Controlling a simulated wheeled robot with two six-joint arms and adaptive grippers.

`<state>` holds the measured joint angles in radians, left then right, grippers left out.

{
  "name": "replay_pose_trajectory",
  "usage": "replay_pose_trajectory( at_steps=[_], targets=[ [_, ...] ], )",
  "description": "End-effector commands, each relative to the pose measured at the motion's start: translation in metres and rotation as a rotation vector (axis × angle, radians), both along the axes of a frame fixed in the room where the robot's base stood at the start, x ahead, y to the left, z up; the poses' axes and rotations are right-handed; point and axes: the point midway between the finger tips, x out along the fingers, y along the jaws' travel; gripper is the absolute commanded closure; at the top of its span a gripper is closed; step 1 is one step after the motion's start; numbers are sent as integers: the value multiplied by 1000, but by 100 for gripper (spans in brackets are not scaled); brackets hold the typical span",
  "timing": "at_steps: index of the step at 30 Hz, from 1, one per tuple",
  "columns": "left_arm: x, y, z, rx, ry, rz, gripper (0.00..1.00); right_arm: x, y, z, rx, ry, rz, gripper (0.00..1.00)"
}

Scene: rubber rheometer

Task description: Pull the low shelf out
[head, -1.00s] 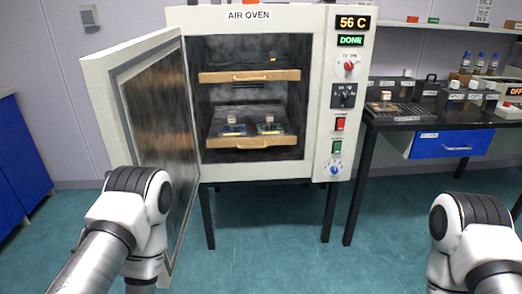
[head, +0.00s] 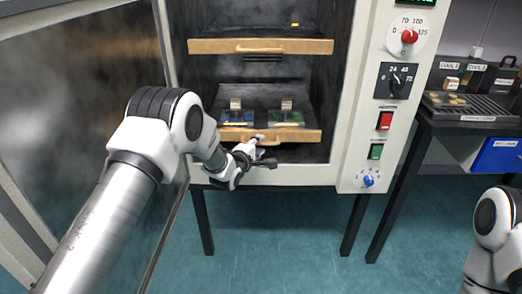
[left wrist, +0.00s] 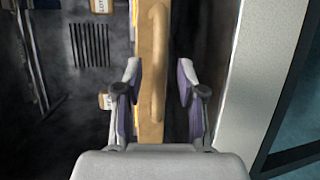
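The low shelf (head: 228,134) is a tan-fronted board inside the open air oven (head: 346,150), with a wooden bar handle on its front. My left gripper (head: 265,152) is at the front of this shelf, near the handle. In the left wrist view the open fingers of the left gripper (left wrist: 160,85) stand on either side of the shelf front and its handle (left wrist: 158,60), with gaps at both sides. In the head view the gripper hides part of the handle. My right arm shows at the lower right, but its gripper is out of view.
An upper shelf (head: 215,47) with its own handle sits above. Two small labelled items, one on a blue plate (head: 236,115) and one on a green plate (head: 286,117), rest on the low shelf. The oven door (head: 80,120) stands open at left. A dark bench (head: 470,118) stands at right.

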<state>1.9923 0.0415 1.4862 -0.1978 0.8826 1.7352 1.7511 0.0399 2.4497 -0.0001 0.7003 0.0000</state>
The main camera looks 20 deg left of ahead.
Motion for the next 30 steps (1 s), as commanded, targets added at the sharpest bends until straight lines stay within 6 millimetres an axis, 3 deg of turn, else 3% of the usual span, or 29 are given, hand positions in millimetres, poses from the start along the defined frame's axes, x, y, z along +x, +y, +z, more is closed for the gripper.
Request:
replay_pose_trajectory(
  at_steps=[5,12,13,16,30],
  targets=[
    [22,-3,-7,2,1,0,61,-1,0,-7,0,3,0,60],
    [24,-3,-7,1,3,0,61,-1,0,-7,0,2,0,60],
    [24,-3,-7,2,3,-1,64,-1,0,-7,0,2,0,60],
    [24,-3,-7,2,3,-1,100,-1,0,-7,0,2,0,60],
    [23,-3,-7,3,4,0,100,-1,0,-6,0,1,0,60]
  ],
)
